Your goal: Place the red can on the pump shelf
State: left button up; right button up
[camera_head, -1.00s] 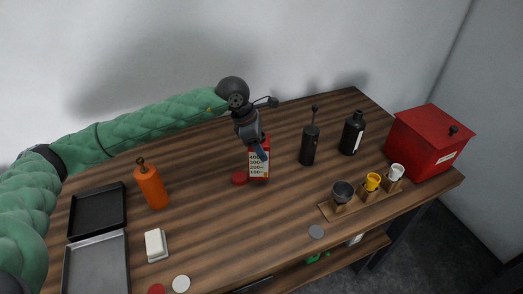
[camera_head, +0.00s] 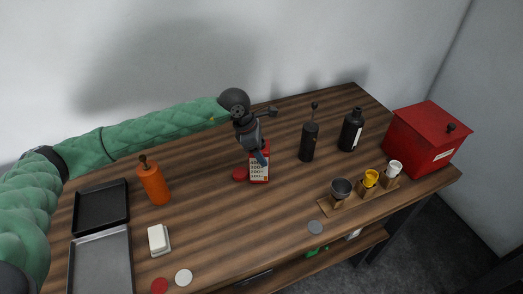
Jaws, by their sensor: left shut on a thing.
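The red can (camera_head: 259,175) with a white label marked with numbers stands upright around the middle of the table. My left gripper (camera_head: 262,158) comes down from above and is shut on its upper part, hiding some of the top. Whether the can's base touches the table cannot be told. A red disc (camera_head: 239,174) lies just left of the can. No shelf clearly marked as the pump shelf can be made out; a lower shelf (camera_head: 290,272) shows under the table's front edge. My right gripper is not in view.
An orange bottle (camera_head: 153,184) and two trays (camera_head: 100,207) are at the left. A black bottle with a stem (camera_head: 307,145), a black bottle (camera_head: 351,132) and a red box (camera_head: 425,138) stand right. A cup rack (camera_head: 356,200) and grey disc (camera_head: 315,227) lie front right.

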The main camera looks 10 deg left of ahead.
pick_arm(q)
jog(key=o, duration=1.7)
